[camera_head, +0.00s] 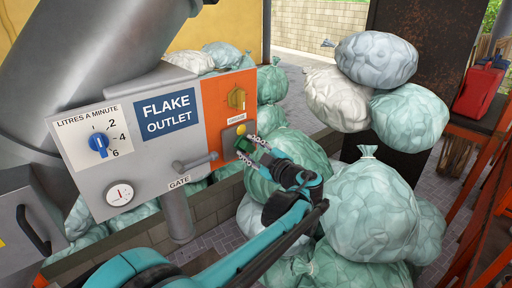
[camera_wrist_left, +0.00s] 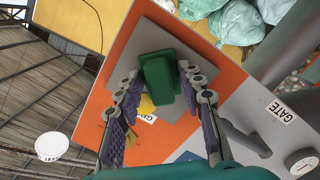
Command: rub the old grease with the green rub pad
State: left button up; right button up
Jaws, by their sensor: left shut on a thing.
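My left gripper (camera_head: 249,150) is shut on the green rub pad (camera_head: 243,144) at the right end of the outlet panel. In the left wrist view the pad (camera_wrist_left: 160,76) sits between the two fingertips, in front of a grey plate (camera_wrist_left: 184,128) on the orange section. Whether the pad touches the plate I cannot tell. My right gripper is not in view.
Several filled bags (camera_head: 383,212) are piled to the right of and below my left arm. A red case (camera_head: 480,92) stands far right.

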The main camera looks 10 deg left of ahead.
aim_at(231, 149)
pick_arm(q)
jog(key=shift+s+a, duration=0.75)
jog(key=shift+s, duration=0.2)
jog(key=shift+s+a, duration=0.75)
jog(key=shift+s, duration=0.15)
jog(key=shift+d, duration=0.1)
jog(key=shift+s+d+f, duration=0.1)
jog(key=shift+s+d, duration=0.15)
jog(key=shift+d, duration=0.15)
jog(key=shift+f+v, duration=0.2)
jog(key=shift+v, duration=2.2)
jog(key=shift+w+d, duration=0.15)
jog(key=shift+d, duration=0.05)
jog(key=v, duration=0.3)
jog(key=shift+d, duration=0.1)
jog(key=shift+w+f, duration=0.1)
jog(key=shift+f, duration=0.05)
